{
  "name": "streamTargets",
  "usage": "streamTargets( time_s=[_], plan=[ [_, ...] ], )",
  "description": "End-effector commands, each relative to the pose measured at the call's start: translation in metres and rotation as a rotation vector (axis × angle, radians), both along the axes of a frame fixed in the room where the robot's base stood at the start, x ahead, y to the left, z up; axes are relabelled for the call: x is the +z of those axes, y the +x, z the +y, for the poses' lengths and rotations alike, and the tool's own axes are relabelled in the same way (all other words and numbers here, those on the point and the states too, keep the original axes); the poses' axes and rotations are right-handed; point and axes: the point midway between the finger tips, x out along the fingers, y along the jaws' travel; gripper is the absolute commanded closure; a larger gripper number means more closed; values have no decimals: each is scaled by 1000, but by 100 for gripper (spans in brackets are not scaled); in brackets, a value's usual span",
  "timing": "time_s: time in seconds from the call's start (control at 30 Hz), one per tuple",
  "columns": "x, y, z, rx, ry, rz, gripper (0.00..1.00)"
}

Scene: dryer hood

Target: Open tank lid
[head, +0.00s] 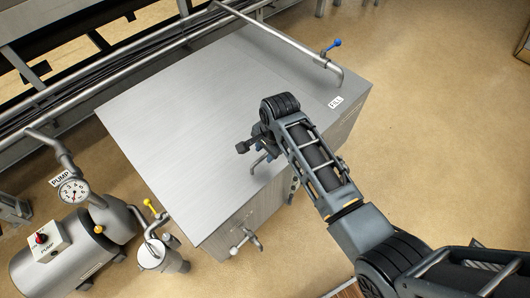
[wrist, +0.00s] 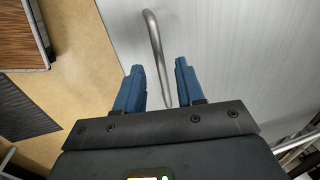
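The tank (head: 235,220) is a large grey metal box, and its flat lid (head: 180,105) lies level and closed on top. A bent metal handle (head: 258,163) shows at the lid's front edge, partly hidden by my gripper (head: 257,152). In the wrist view the handle (wrist: 157,50) runs down between the two blue fingers of my gripper (wrist: 159,68). The fingers are apart, one on each side of the handle in the picture, with gaps to it. I cannot tell whether the handle is deep enough to be between the fingertips.
A fill pipe with a blue valve lever (head: 331,46) reaches over the tank's far right corner. A tap (head: 245,238) sticks out of the front. A pump (head: 75,255) with a gauge (head: 73,190) stands at left. The floor (head: 430,120) at right is clear.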

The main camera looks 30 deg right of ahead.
Motion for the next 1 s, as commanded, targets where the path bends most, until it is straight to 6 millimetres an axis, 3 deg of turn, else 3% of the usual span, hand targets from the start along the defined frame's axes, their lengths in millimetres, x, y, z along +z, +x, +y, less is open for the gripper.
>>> streamTargets(
  time_s=[0.2, 0.47, 0.87, 1.0],
  plan=[
    [-16, 3, 1, 1, 0, 0, 62],
    [-17, 3, 1, 1, 0, -1, 62],
    [-17, 3, 1, 1, 0, 0, 99],
    [-17, 3, 1, 1, 0, 0, 100]
  ],
)
